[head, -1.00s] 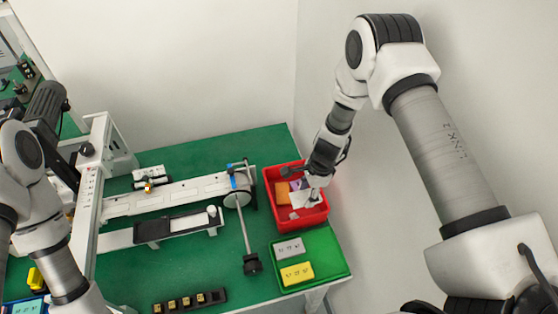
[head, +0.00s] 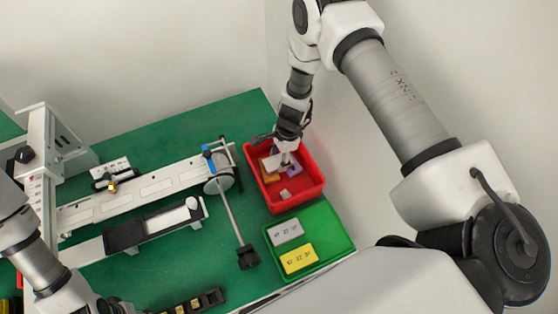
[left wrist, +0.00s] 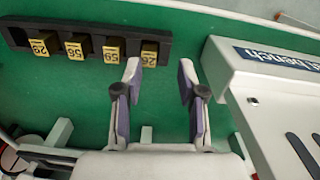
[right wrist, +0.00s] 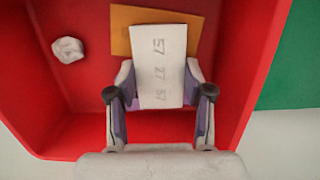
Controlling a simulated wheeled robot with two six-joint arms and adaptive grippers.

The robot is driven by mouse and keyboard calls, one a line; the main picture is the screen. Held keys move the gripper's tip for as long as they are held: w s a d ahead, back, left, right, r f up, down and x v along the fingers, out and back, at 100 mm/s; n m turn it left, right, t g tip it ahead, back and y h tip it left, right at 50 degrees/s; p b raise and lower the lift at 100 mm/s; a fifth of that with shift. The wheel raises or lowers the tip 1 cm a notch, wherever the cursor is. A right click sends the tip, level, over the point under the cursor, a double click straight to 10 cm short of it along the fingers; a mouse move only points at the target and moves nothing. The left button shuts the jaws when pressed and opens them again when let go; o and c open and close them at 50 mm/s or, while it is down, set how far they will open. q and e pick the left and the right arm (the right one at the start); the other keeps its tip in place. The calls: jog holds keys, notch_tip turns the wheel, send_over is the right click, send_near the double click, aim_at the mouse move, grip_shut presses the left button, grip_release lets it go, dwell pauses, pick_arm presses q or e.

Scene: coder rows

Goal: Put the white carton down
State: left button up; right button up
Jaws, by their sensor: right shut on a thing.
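The white carton (right wrist: 161,62), printed with numbers, is between the fingers of my right gripper (right wrist: 160,90) in the right wrist view. The gripper is shut on it, over the inside of the red crate (right wrist: 262,60). In the head view my right gripper (head: 284,158) reaches into the red crate (head: 300,205) from the back. An orange piece (right wrist: 124,28) lies under and beside the carton. I cannot tell whether the carton touches the crate floor. My left gripper (left wrist: 159,82) is open and empty above the green bench.
A crumpled white lump (right wrist: 68,49) lies in the crate, and a purple piece (head: 296,171) shows there too. A green tray (head: 335,236) in front holds a grey carton (head: 287,231) and a yellow carton (head: 298,259). A black holder with numbered yellow-topped blocks (left wrist: 77,47) is near my left gripper.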

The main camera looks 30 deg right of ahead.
pick_arm(q)
jog(key=shift+s+r, duration=0.15)
jog(key=shift+s, duration=0.05)
pick_arm(e)
jog(key=shift+s+r, duration=0.15)
jog(key=shift+r, duration=0.05)
pick_arm(q)
jog(key=shift+s, duration=0.2)
pick_arm(e)
jog(key=shift+s, duration=0.2)
pick_arm(q)
jog(key=shift+f+b, duration=0.2)
jog(key=shift+b, duration=0.1)
pick_arm(e)
jog(key=shift+f, duration=0.15)
pick_arm(q)
jog(key=shift+f, duration=0.2)
pick_arm(e)
jog(key=shift+f, duration=0.2)
pick_arm(q)
jog(key=shift+w, duration=0.3)
pick_arm(e)
jog(key=o, duration=0.9)
jog(key=shift+w, duration=0.25)
pick_arm(q)
jog(key=shift+s+r, duration=0.1)
jog(key=shift+s, duration=0.05)
pick_arm(e)
jog(key=shift+o, duration=0.2)
jog(key=shift+s, duration=0.1)
